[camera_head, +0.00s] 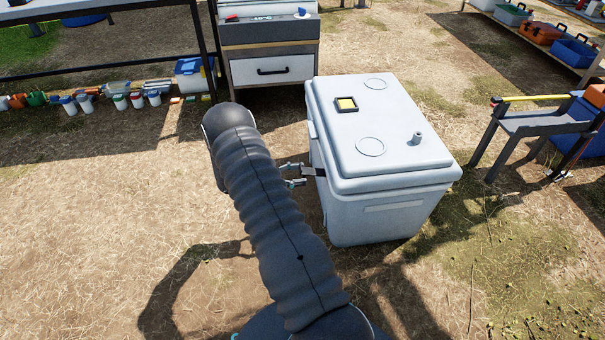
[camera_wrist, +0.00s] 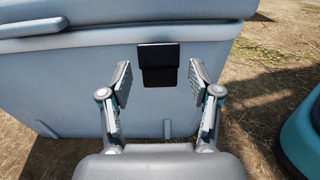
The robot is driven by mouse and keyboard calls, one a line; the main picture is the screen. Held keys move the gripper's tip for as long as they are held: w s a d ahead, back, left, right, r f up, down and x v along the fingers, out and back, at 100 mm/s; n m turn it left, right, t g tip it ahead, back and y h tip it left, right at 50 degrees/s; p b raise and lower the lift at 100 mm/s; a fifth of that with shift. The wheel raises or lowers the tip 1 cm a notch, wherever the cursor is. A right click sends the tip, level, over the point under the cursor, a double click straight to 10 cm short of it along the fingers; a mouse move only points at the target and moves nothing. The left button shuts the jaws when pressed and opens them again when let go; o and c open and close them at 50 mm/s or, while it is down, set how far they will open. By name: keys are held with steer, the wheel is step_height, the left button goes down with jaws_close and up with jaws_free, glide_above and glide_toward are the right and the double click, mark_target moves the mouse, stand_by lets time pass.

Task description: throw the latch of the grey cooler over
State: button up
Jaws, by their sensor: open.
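The grey cooler (camera_head: 385,205) stands on the ground right of my arm in the head view, with its lid (camera_head: 375,130) down. Its side wall (camera_wrist: 80,80) fills much of the wrist view. The black latch (camera_wrist: 159,62) is on that wall, just under the lid, and also shows in the head view (camera_head: 314,172). My gripper (camera_wrist: 160,77) is open, with one finger on each side of the latch in the wrist view. It also shows beside the cooler in the head view (camera_head: 303,174). I cannot tell whether the fingers touch the latch.
A cabinet with a white drawer (camera_head: 272,69) stands behind the cooler. A dark stand (camera_head: 535,122) is at the right. The ground (camera_head: 80,220) at the left is clear.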

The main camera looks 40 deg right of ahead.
steer(key=shift+x, duration=0.75)
jaws_close()
